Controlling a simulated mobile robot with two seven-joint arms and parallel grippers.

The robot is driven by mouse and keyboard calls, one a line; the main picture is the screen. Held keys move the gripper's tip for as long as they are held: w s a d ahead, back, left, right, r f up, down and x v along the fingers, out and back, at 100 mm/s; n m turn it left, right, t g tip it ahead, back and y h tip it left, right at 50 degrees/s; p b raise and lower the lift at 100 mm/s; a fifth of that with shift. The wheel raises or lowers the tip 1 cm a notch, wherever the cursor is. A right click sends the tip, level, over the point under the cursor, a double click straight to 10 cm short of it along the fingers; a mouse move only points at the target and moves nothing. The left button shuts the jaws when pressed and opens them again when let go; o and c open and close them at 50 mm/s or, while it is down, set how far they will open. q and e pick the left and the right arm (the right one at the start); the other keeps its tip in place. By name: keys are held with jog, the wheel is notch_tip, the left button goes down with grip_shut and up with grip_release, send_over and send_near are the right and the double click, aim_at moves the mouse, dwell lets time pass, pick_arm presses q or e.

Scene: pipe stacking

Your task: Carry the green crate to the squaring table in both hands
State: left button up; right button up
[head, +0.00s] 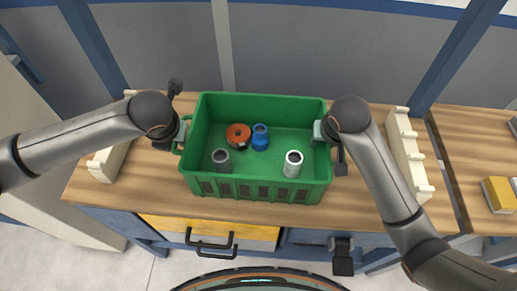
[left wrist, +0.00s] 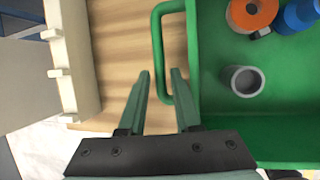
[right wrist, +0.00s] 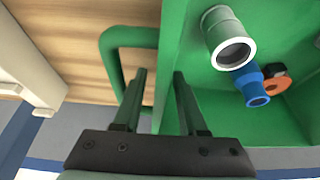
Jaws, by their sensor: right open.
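The green crate (head: 258,190) stands on the wooden worktop and holds an orange-and-black ring (head: 238,136), a blue fitting (head: 260,138), a grey pipe piece (head: 221,160) and a whitish pipe piece (head: 293,163). My left gripper (head: 183,132) is at the crate's left handle. In the left wrist view its fingers (left wrist: 161,78) are apart, with the handle (left wrist: 158,45) between or just beyond them. My right gripper (head: 320,131) is at the crate's right side. In the right wrist view its fingers (right wrist: 160,75) are apart, close to the right handle (right wrist: 108,60) and the crate wall.
Cream notched racks stand left (head: 106,163) and right (head: 408,155) of the crate. A second wooden surface (head: 455,150) at the right carries a yellow-topped block (head: 498,194). Drawers with dark handles (head: 211,240) lie below the front edge. A grey panel stands behind.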

pick_arm(q)
jog(key=shift+x, duration=1.1)
pick_arm(e)
jog(key=shift+x, duration=1.15)
pick_arm(q)
jog(key=shift+c, duration=0.3)
pick_arm(e)
jog(key=shift+c, duration=0.3)
pick_arm(q)
jog(key=c, duration=0.4)
pick_arm(e)
jog(key=c, duration=0.4)
pick_arm(q)
grip_shut()
pick_arm(e)
grip_shut()
pick_arm(q)
jog(key=shift+r, duration=0.1)
pick_arm(e)
jog(key=shift+r, duration=0.15)
